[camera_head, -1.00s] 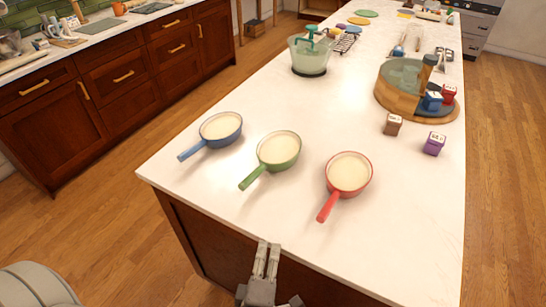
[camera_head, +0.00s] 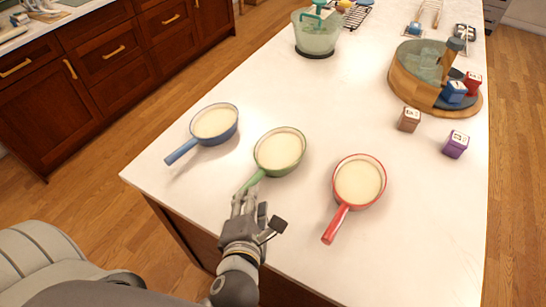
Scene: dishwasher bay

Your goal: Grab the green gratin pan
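The green gratin pan (camera_head: 280,152) stands upright on the white island top, cream-coloured inside, between a blue pan (camera_head: 214,124) and a red pan (camera_head: 358,181). Its handle points toward the near edge, down and to the left. My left gripper (camera_head: 244,196) is at the near end of that handle, over the island's front edge. The fingers cover the handle's end, and I cannot tell whether they are closed on it. My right gripper is not in view.
The blue and red pans stand close on either side. Farther back are a brown box (camera_head: 409,119), a purple box (camera_head: 455,144), a round wooden tray (camera_head: 408,88) and a green-tinted bowl (camera_head: 315,35). The counter (camera_head: 320,100) behind the pans is clear.

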